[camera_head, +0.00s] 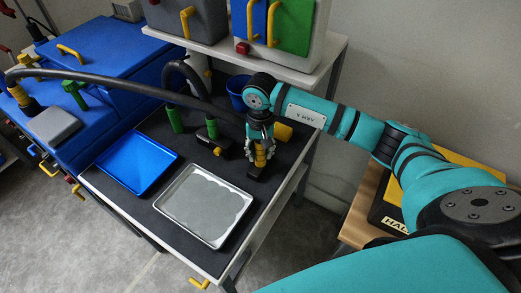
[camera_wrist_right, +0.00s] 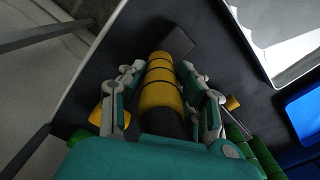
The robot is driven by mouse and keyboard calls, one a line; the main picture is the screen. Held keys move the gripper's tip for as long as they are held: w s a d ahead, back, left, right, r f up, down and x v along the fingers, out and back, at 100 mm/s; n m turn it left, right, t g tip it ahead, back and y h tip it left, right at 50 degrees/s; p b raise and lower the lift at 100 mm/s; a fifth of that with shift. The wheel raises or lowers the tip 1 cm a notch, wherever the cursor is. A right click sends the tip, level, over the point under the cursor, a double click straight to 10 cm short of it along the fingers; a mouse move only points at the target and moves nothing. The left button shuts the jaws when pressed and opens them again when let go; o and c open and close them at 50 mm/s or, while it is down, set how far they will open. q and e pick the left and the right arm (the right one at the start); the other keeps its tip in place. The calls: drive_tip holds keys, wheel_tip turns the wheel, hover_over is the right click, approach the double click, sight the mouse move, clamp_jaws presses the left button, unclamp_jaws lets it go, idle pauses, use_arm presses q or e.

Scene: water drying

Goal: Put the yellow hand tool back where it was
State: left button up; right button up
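The yellow hand tool (camera_head: 260,155) has a yellow handle with dark bands and a dark flat head. It stands on the dark top of the table, near the right edge. In the right wrist view the handle (camera_wrist_right: 162,85) lies between the two fingers, its dark head (camera_wrist_right: 177,41) beyond the tips. My right gripper (camera_head: 261,136) points down over the tool. In its wrist view, the right gripper (camera_wrist_right: 163,72) has a fingertip close on each side of the handle. I cannot tell whether they touch it. My left gripper is not in view.
A blue tray (camera_head: 137,161) and a metal tray with grey liquid (camera_head: 165,207) lie left of the tool. Green-handled tools (camera_head: 175,120) with a black hose stand behind. A blue bucket (camera_head: 238,91) and a yellow object (camera_head: 282,132) are close to the gripper. A shelf (camera_head: 300,62) overhangs the back.

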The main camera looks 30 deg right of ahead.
drive_tip(key=o, duration=0.4)
drive_tip(key=shift+r+p, duration=0.3)
drive_tip(key=shift+w+r+b, duration=0.1)
drive_tip(key=shift+r+b, duration=0.2)
wheel_tip(320, 180, up, 11)
drive_tip(key=shift+r+b, duration=0.1)
drive_tip(key=shift+b, duration=0.9)
